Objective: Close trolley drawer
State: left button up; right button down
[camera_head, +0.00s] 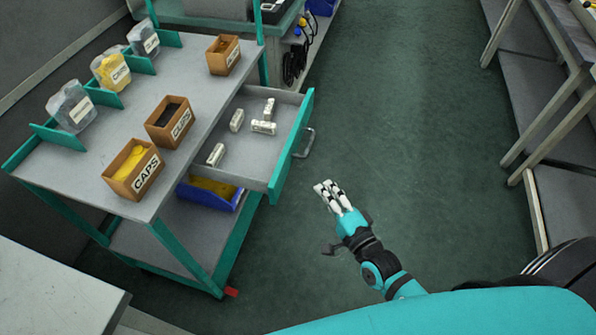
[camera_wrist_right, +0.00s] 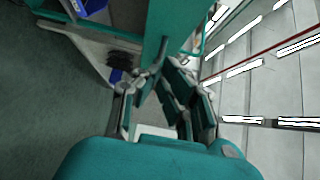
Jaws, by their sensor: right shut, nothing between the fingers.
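The teal-edged trolley (camera_head: 75,170) stands at the left in the head view. Its drawer (camera_head: 255,153) is pulled out to the right, with several small white parts inside. The teal drawer front (camera_head: 293,146) carries a grey handle (camera_head: 306,146) on its outer face. My right gripper (camera_head: 328,190) is shut and empty, over the floor just right of the drawer front's near end, apart from it in the head view. In the right wrist view the gripper (camera_wrist_right: 158,75) has a teal panel close beyond its fingertips. My left gripper is out of view.
Bins of caps (camera_head: 134,168) and clips (camera_head: 170,123) stand on the trolley top. A blue bin (camera_head: 208,196) sits on the shelf below the drawer. Grey benches (camera_head: 550,130) line the right side. The green aisle floor (camera_head: 400,120) between is clear.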

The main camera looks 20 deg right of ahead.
send_near(290, 160)
jog(key=w+d, duration=0.2)
jog(key=w, duration=0.1)
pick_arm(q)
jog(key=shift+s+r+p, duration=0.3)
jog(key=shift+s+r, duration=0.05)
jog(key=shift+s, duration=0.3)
pick_arm(e)
jog(key=shift+w+a+f, duration=0.1)
jog(key=shift+w+a, duration=0.45)
jog(key=shift+a, duration=0.15)
jog(key=shift+w+a, duration=0.5)
jog(key=shift+a, duration=0.25)
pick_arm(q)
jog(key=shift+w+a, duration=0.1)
